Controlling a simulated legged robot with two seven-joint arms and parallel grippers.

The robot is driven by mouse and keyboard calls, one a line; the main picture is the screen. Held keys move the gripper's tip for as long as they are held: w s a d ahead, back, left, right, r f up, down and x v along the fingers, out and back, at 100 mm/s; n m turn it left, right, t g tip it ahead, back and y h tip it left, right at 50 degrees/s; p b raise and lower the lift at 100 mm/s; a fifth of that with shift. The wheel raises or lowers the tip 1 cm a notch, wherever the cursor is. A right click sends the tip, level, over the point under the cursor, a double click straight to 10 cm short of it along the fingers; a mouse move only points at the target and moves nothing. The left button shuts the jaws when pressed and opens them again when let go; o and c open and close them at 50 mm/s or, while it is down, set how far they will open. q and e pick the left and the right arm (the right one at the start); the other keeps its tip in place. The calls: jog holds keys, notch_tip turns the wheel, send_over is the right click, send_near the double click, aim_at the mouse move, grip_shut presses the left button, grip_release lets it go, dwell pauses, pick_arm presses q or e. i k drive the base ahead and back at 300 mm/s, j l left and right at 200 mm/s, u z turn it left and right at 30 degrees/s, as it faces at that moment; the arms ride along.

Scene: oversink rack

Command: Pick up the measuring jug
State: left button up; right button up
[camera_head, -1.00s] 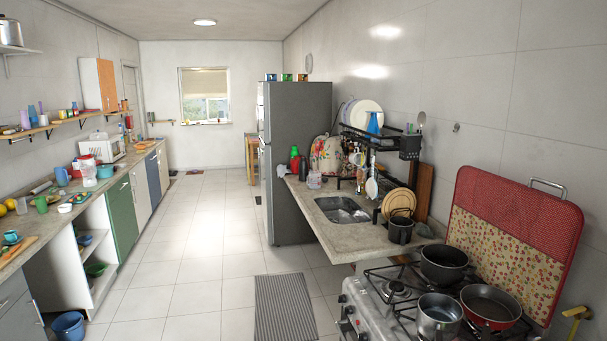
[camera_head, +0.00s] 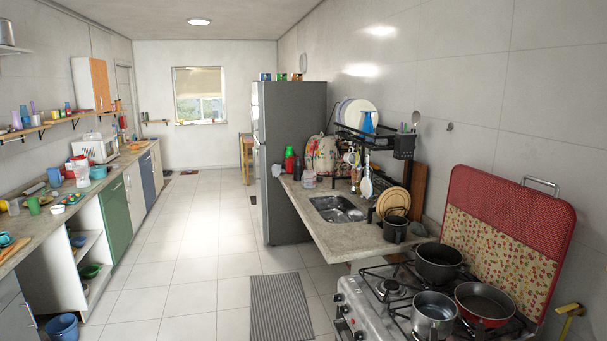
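I cannot tell for certain which thing is the measuring jug. A clear container (camera_head: 309,180) stands upright on the stone counter (camera_head: 352,239), left of the sink (camera_head: 338,209), and is too small to make out a handle or marks. A blue jug-like vessel (camera_head: 368,122) stands on the black oversink rack (camera_head: 350,133), in front of white plates. A clear, red-topped blender-like vessel (camera_head: 82,175) stands on the left counter. Neither of my grippers is in view.
The stove (camera_head: 362,311) with several pots is near at right, with a red board (camera_head: 500,240) behind it. The grey fridge (camera_head: 291,160) stands beyond the sink counter. A striped mat (camera_head: 281,308) lies on the floor. The tiled aisle (camera_head: 190,250) is clear.

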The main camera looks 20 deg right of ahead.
aim_at(309, 176)
jog(key=i+u, duration=0.2)
jog(key=i+z, duration=0.15)
jog(key=i, duration=0.95)
jog(key=i+j+z, duration=0.2)
jog(key=i, duration=0.85)
jog(key=i+z, duration=0.15)
jog(key=i, duration=0.55)
jog(key=i+z, duration=0.1)
jog(key=i, duration=0.55)
jog(key=i+j+z, duration=0.15)
jog(key=i, duration=0.55)
jog(key=i+j+z, duration=0.15)
jog(key=i, duration=0.5)
jog(key=i+z, duration=0.45)
jog(key=i+j+z, duration=0.1)
jog(key=i+z, duration=0.3)
jog(key=i, duration=0.25)
jog(key=i+j+z, duration=0.25)
jog(key=i+z, duration=0.2)
jog(key=i, duration=0.25)
